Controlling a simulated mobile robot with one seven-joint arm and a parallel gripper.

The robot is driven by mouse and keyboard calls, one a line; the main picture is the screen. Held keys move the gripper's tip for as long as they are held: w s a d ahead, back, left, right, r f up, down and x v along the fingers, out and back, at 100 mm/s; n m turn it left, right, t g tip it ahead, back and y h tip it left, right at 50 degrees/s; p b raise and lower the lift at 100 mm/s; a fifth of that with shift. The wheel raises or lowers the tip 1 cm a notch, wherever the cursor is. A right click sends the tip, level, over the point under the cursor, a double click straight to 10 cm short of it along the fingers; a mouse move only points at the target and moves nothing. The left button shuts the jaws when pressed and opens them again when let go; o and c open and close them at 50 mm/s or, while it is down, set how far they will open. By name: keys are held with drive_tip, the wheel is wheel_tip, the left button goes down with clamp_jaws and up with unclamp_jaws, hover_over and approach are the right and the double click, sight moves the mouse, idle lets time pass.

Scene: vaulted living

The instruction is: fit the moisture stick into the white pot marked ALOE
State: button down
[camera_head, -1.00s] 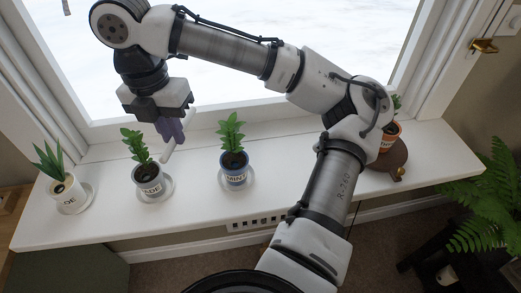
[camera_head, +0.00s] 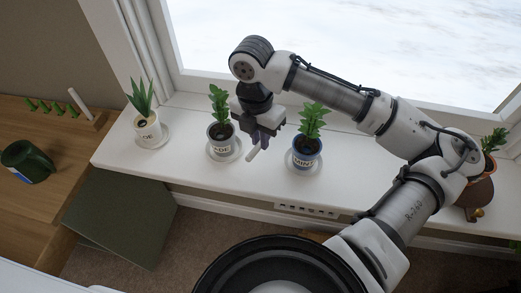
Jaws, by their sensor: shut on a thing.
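The white pot (camera_head: 149,135) stands at the left end of the white window sill with a spiky aloe-like plant in it. Only the last letters of its label, like "OE", can be read. It stands upright on a saucer. My gripper (camera_head: 262,140) is shut on the pale moisture stick (camera_head: 253,153), which juts down and left from the fingers at a tilt. Gripper and stick are above the sill, between the grey pot and the blue pot, well right of the white pot. The stick's upper part is hidden by the fingers.
The grey pot (camera_head: 220,142), its label ending "ADE", stands between my gripper and the white pot. The blue MINT pot (camera_head: 306,157) is just right of my gripper. A terracotta pot stands far right. A wooden table (camera_head: 25,217) at left holds a dark green object and another upright white stick.

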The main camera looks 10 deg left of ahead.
sight(261, 161)
drive_tip(key=shift+f, duration=3.05)
drive_tip(key=shift+f, duration=0.1)
drive_tip(key=shift+f, duration=0.15)
drive_tip(key=c, duration=1.5)
unclamp_jaws()
drive_tip(key=shift+o, duration=0.3)
wheel_tip(261, 161, up, 12)
drive_tip(key=shift+w+a+f, duration=0.15)
drive_tip(key=shift+w+a, duration=0.05)
drive_tip(key=shift+a, duration=0.2)
drive_tip(key=shift+o, duration=0.5)
drive_tip(key=shift+r, duration=0.25)
drive_tip(key=shift+w+r+b, duration=0.1)
drive_tip(key=shift+w+b, duration=0.1)
drive_tip(key=shift+b, duration=0.25)
